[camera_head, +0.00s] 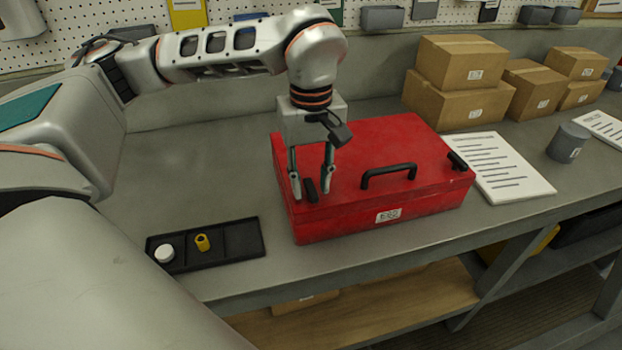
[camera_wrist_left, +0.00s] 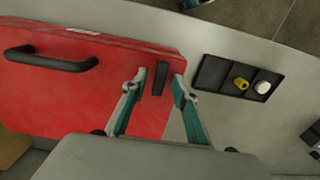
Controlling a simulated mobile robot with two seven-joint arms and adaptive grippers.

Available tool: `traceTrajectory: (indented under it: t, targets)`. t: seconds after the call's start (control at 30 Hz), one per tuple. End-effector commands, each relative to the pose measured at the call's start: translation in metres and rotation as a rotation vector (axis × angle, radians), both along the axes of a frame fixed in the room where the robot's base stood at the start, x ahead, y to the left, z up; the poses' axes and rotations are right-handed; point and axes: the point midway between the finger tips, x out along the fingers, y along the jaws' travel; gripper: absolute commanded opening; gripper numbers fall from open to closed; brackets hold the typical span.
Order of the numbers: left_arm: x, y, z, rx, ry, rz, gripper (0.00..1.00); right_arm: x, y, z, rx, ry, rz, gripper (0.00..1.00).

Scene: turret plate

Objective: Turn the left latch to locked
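A red case (camera_head: 400,150) lies on the grey bench with a black carry handle (camera_head: 389,174) on its lid. The left latch (camera_head: 311,190) is a small black bar near the case's front left corner; in the left wrist view it (camera_wrist_left: 159,78) shows as a dark upright bar. My left gripper (camera_head: 312,184) points down over that corner. It is open, with one finger on each side of the left latch. The fingers look apart from it; I cannot tell their exact height. A second black latch (camera_head: 457,160) is at the case's front right. My right gripper is not seen.
A black tray (camera_head: 238,240) with a white round piece (camera_head: 164,253) and a yellow piece (camera_head: 202,242) lies left of the case. Cardboard boxes (camera_head: 455,105), a printed sheet (camera_head: 498,168) and a grey cup (camera_head: 567,143) are on the right. Bench left of the case is mostly clear.

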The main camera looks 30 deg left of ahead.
Motion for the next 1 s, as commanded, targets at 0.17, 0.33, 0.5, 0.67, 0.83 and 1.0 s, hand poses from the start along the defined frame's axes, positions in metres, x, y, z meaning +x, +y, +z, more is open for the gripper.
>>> traceTrajectory:
  t: [0.17,0.33,0.5,0.67,0.83,1.0]
  targets:
    - [0.0001,0.0001,0.0003,0.000,0.000,0.000,0.03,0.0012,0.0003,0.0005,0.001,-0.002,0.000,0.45]
    - [0.0001,0.0001,0.0004,0.000,0.000,0.001,0.00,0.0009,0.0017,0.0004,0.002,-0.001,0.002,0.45]
    - [0.0001,0.0002,0.0005,0.000,0.000,0.013,0.00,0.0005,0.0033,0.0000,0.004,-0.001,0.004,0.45]
    - [0.0004,0.0002,0.0008,0.000,-0.001,0.064,0.00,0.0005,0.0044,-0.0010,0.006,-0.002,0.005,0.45]
    - [0.0009,0.0004,0.0010,0.000,-0.003,0.170,0.00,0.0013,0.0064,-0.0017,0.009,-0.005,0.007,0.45]
    - [0.0008,0.0004,0.0009,0.000,-0.004,0.319,0.00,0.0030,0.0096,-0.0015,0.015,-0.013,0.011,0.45]
